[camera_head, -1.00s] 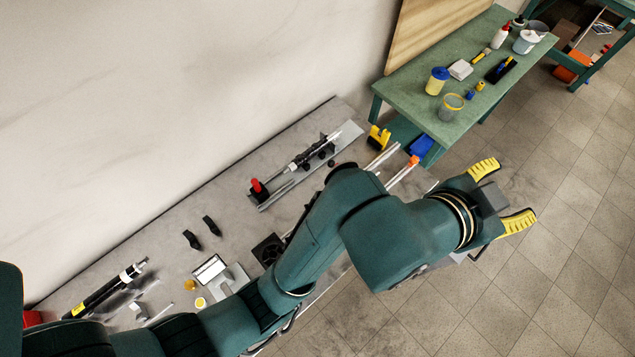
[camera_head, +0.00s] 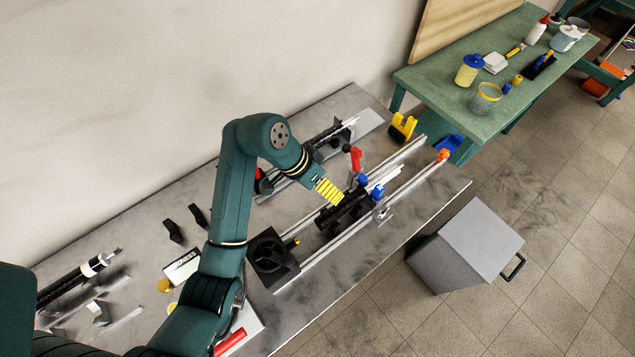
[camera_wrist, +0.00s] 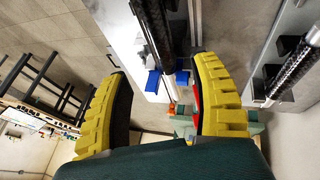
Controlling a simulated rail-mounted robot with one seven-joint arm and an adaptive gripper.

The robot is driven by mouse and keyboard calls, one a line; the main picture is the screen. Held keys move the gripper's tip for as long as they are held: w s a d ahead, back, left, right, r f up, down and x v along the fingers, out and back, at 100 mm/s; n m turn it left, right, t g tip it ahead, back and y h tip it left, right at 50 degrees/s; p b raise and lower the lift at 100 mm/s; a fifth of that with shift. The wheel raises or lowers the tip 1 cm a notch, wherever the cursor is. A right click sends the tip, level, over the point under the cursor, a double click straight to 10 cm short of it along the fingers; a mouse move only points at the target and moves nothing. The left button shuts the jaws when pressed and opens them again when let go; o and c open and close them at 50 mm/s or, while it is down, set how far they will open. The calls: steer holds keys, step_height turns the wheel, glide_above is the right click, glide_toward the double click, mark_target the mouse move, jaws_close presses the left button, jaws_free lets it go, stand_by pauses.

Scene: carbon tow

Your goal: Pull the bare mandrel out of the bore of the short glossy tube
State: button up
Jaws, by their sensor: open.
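A short dark tube (camera_head: 345,212) lies along the twin-rail fixture on the grey bench, and it also shows in the wrist view (camera_wrist: 155,28). A pale rod (camera_head: 386,173) lies in line beyond its far end, by the blue clamps (camera_head: 376,187). I cannot tell whether this rod is the mandrel or sits in the bore. My gripper (camera_wrist: 163,70) is open and empty. In the head view, its yellow fingers (camera_head: 329,191) point down beside and above the dark tube. The blue clamps (camera_wrist: 153,81) show between the fingers in the wrist view. Contact cannot be seen.
A red handle (camera_head: 354,158) stands close beside my gripper. Another rail fixture (camera_head: 318,143) with a dark tube lies nearer the wall. A black square housing (camera_head: 272,257) stands at the near rail end. A grey bin (camera_head: 468,245) stands on the floor; a green table (camera_head: 480,80) is beyond.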

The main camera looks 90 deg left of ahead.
mark_target(342, 203)
steer(key=b+x, duration=0.2)
steer(key=x, duration=0.9)
steer(key=shift+w+f, duration=0.15)
steer(key=shift+f, duration=0.1)
steer(key=c, duration=1.1)
steer(key=o, duration=1.1)
steer(key=shift+r, duration=0.1)
